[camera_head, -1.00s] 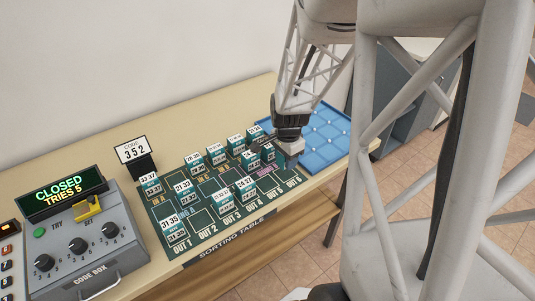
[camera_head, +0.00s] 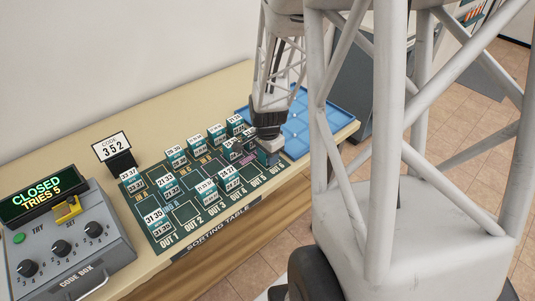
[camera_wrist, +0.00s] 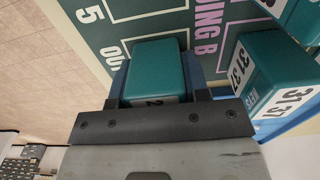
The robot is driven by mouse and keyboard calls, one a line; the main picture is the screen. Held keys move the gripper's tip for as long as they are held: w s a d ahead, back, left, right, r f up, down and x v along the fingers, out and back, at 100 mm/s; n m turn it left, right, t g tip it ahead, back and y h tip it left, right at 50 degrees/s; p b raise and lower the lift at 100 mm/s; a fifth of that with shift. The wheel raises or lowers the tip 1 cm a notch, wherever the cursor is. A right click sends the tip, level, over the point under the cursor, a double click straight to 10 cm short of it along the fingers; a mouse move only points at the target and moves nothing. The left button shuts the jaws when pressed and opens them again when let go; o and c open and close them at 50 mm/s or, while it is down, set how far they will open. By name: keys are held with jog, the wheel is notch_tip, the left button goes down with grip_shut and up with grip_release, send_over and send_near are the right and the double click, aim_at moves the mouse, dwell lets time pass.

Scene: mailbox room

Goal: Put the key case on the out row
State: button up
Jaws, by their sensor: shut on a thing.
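My gripper (camera_wrist: 157,82) is shut on a teal key case (camera_wrist: 155,72), which sits between its two fingers in the wrist view; its label is mostly hidden. In the head view my gripper (camera_head: 268,142) is at the right end of the dark green sorting board (camera_head: 185,212), and the held case (camera_head: 267,157) shows just below it. The case is over or on the out row by the OUT 5 mark; I cannot tell if it touches the board. The printed 5 of OUT 5 (camera_wrist: 90,14) is left of the case in the wrist view.
Another teal case (camera_wrist: 270,72) labelled 31 37 stands close to my right finger in the wrist view. Several more cases stand on the board, including one (camera_head: 157,222) at OUT 1. A blue tray (camera_head: 300,125) lies behind. The code box (camera_head: 65,245) reads CLOSED.

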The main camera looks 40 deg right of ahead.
jog(key=o, duration=1)
jog(key=shift+c, duration=0.2)
notch_tip(320, 180, up, 12)
jog(key=shift+r, duration=0.2)
dwell(0.4)
jog(key=shift+a+r+n, duration=0.25)
jog(key=shift+a+n, duration=0.05)
jog(key=shift+a, duration=0.15)
jog(key=s+a+r+n+t, duration=0.1)
jog(key=s+a+r+n, duration=0.3)
jog(key=a, duration=0.3)
jog(key=s+a+r+n, duration=0.4)
jog(key=a+n, duration=0.3)
jog(key=a, duration=0.1)
jog(key=s+a+r+n+t, duration=0.1)
jog(key=s+a+r+n, duration=0.3)
jog(key=a+n, duration=0.2)
jog(key=shift+a+r+t, duration=0.3)
jog(key=shift+a+r, duration=0.1)
jog(key=shift+a, duration=0.8)
